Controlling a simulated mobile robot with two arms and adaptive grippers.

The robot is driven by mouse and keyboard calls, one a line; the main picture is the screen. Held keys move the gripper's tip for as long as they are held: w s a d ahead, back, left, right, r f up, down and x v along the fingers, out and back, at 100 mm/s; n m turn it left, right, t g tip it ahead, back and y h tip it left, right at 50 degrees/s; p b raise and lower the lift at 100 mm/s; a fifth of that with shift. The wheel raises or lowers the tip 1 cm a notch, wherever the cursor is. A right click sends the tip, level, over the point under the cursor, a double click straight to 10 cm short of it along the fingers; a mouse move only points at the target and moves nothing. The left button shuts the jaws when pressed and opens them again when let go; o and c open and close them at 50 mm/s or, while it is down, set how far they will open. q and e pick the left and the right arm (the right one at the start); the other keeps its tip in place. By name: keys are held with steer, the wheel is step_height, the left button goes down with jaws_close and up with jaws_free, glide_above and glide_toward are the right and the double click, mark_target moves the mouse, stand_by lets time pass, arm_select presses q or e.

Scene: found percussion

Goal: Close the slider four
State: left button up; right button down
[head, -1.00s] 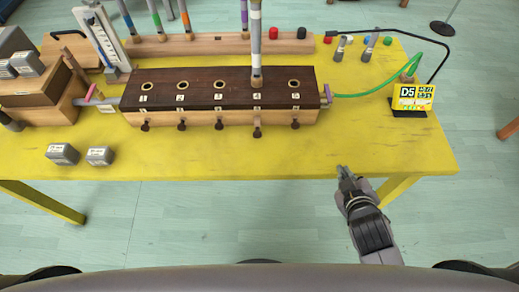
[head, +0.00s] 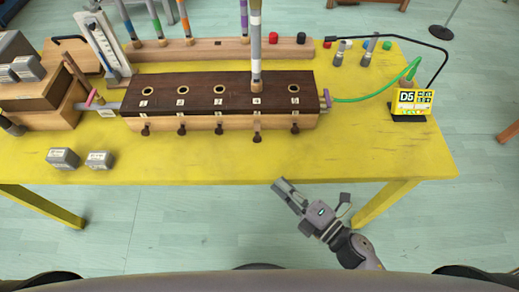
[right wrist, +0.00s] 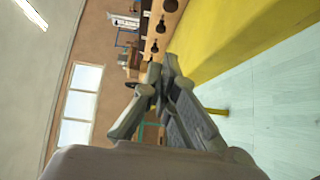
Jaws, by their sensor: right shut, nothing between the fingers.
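A long dark-topped wooden box (head: 220,92) lies on the yellow table, with numbered round holes and a row of dark slider knobs along its front. Slider four's knob (head: 257,138) is under the hole marked 4 and sticks out a little further than the other knobs. A grey and wooden tube (head: 256,50) stands upright in hole 4. My right gripper (head: 279,185) is shut and empty at the table's front edge, below and right of slider four, apart from it. In the right wrist view the gripper (right wrist: 169,66) shows with several knobs beyond it. My left gripper is not in view.
Two grey weights (head: 63,158) sit at the front left. A D5 display (head: 410,103) stands at the right, near a green hose (head: 375,97). A rack of coloured tubes (head: 215,49) is behind the box. The table front below the knobs is clear.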

mark_target(259, 140)
steer(key=p+x, duration=0.1)
steer(key=x, duration=0.8)
steer(key=shift+d+r+p, duration=0.15)
steer(key=shift+r+p, duration=0.1)
steer(key=shift+p, duration=0.15)
steer(key=w, duration=0.3)
steer(key=shift+w+f, duration=0.2)
steer(key=shift+w+p, duration=0.3)
steer(key=shift+w, duration=0.1)
steer(key=shift+f, duration=0.1)
steer(key=shift+w, duration=1.85)
steer(key=shift+d, duration=0.1)
